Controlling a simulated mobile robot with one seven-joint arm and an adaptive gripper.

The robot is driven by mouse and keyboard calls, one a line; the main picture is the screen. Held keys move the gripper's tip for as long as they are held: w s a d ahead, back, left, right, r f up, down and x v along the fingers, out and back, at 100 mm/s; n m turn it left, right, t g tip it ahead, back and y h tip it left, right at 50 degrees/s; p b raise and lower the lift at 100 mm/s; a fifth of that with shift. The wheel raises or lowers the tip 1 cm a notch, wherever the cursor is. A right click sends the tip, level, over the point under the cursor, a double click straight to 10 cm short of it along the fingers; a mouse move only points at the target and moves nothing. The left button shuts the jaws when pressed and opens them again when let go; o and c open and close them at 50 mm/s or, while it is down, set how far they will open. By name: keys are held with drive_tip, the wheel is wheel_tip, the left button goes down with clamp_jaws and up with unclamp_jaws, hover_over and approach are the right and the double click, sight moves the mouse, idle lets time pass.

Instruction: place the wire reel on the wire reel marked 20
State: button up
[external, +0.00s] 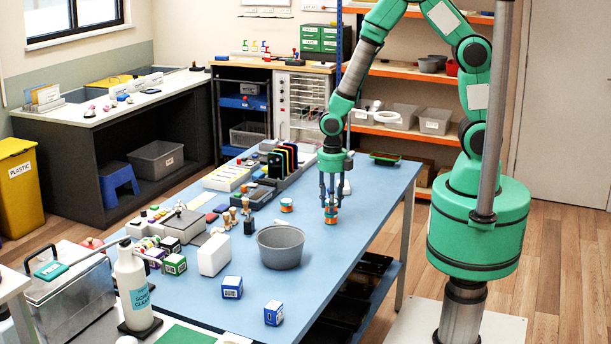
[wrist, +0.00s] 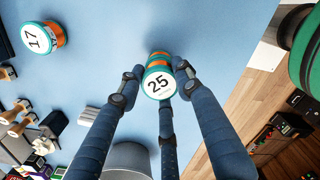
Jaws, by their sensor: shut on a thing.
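My gripper (external: 331,205) points straight down over the blue table, its fingers closed around a wire reel (wrist: 158,84) with a teal rim and a white top marked 25. In the external view this reel (external: 331,212) shows orange and green between the fingertips, close to the tabletop. More orange and teal bands show beyond the 25 face in the wrist view; I cannot tell whether a second reel is under it. Another reel, marked 17 (wrist: 40,38), stands apart to the left; it also shows in the external view (external: 287,205). No number 20 is readable.
A grey bucket (external: 280,247) stands in front of the reels. Wooden-handled stamps (external: 232,215), a white bottle (external: 213,254) and small boxes (external: 232,287) lie to the left.

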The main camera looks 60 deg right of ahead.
drive_tip(key=shift+f, duration=0.15)
drive_tip(key=o, duration=1.2)
wheel_tip(320, 180, up, 12)
drive_tip(key=p, duration=0.2)
drive_tip(key=shift+r+p, duration=0.2)
drive_tip(key=shift+p, duration=0.1)
drive_tip(key=shift+r, duration=0.1)
